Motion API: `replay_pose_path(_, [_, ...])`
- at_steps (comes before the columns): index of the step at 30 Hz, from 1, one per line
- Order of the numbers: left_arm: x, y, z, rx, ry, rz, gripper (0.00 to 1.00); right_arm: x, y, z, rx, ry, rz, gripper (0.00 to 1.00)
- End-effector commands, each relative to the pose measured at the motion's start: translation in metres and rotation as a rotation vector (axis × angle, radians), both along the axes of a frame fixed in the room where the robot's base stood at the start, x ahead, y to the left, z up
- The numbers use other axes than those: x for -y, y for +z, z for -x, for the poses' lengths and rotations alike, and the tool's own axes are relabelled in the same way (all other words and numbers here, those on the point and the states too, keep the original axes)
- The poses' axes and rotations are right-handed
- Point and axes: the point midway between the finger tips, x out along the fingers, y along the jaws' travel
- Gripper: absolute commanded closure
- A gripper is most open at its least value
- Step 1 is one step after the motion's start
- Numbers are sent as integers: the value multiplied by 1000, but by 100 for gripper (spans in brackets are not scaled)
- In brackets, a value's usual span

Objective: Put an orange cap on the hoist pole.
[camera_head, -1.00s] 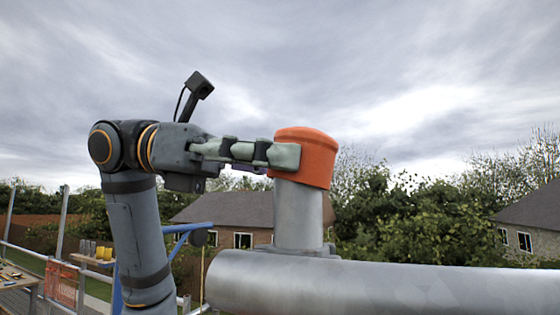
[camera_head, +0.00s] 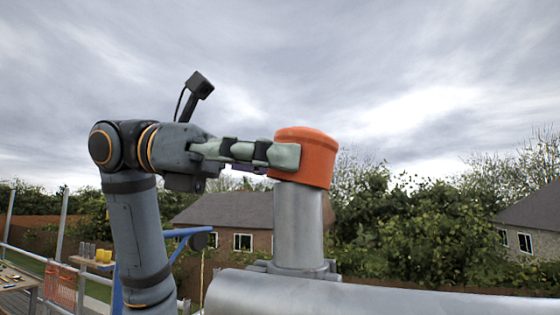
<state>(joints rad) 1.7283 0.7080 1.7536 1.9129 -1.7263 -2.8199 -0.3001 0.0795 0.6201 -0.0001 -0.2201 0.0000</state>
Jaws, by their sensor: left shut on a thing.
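The orange cap (camera_head: 318,158) sits over the top end of the upright grey hoist pole (camera_head: 298,228), in the middle of the head view. The pole's rim is hidden inside or behind the cap, so how deep it sits cannot be told. My left gripper (camera_head: 285,157) reaches in from the left and is shut on the cap at its side. Its far finger is hidden behind the cap. My right gripper is not in view.
A thick grey horizontal tube (camera_head: 380,297) runs across the lower right, in front of the pole's base. A blue bar (camera_head: 188,231) is behind my left arm. Open sky surrounds the cap above.

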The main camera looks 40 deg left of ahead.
Motion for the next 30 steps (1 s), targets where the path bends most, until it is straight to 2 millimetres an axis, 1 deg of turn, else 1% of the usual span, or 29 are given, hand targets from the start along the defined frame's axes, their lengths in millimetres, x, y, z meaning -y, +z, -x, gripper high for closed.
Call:
replay_pose_path(8, [0,0,0,0,0,0,92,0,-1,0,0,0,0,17])
replay_pose_path(30, [0,-15,0,0,0,0,92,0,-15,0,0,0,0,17])
